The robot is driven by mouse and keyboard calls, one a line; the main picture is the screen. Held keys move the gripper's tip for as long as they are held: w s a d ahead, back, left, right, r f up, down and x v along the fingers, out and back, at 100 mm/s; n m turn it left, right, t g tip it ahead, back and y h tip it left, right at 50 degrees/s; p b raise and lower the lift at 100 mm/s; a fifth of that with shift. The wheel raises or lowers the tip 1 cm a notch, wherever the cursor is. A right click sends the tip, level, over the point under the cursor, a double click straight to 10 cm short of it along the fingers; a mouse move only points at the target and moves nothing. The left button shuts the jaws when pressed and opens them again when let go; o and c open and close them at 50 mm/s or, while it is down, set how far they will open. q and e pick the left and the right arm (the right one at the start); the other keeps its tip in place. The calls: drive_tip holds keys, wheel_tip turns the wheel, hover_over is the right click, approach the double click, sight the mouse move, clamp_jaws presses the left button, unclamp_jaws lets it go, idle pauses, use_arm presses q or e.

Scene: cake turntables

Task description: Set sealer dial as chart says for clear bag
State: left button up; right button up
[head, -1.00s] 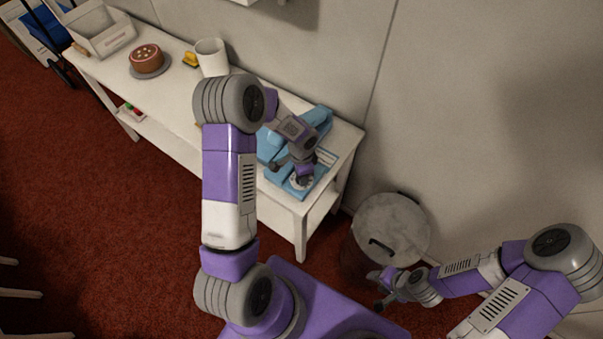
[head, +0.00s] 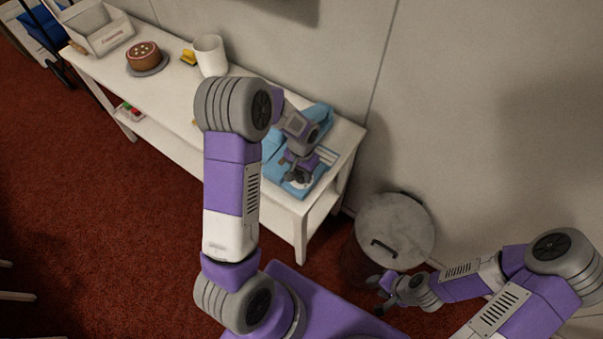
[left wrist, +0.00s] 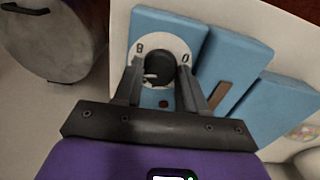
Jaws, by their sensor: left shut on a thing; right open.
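The blue sealer (head: 272,172) stands on the right end of the white table, partly hidden by my left arm. In the left wrist view the sealer (left wrist: 232,52) shows its round white dial plate (left wrist: 172,44) with a black knob (left wrist: 160,66). An 8 and a 0 are readable on the plate; other marks are hidden. My left gripper (left wrist: 161,70) is shut on the dial knob, one finger on each side; it also shows in the head view (head: 298,178). My right gripper (head: 382,292) is open and empty, low near the bin. No readable chart is in view.
The white table (head: 180,105) also bears a cake (head: 143,55), a white cup-like container (head: 210,55), a yellow object (head: 188,57) and an open box (head: 100,30). A lidded round bin (head: 395,230) stands right of the table. A wall is close behind.

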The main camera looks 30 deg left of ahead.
use_arm(q)
drive_tip(key=n, duration=0.4)
drive_tip(key=shift+n, duration=0.3)
drive_tip(key=n, duration=0.2)
drive_tip(key=shift+n, duration=0.4)
drive_tip(key=n+p, duration=0.1)
drive_tip(key=n, duration=0.1)
drive_tip(key=shift+r+n, duration=0.1)
drive_tip(key=shift+n, duration=0.3)
drive_tip(key=n+p, duration=0.3)
drive_tip(key=n, duration=0.3)
drive_tip(key=n+p, duration=0.2)
drive_tip(key=n, duration=0.3)
drive_tip(key=shift+p, duration=0.4)
drive_tip(key=shift+n, duration=0.4)
drive_tip(key=o, duration=1.1)
drive_tip(key=shift+c, duration=0.2)
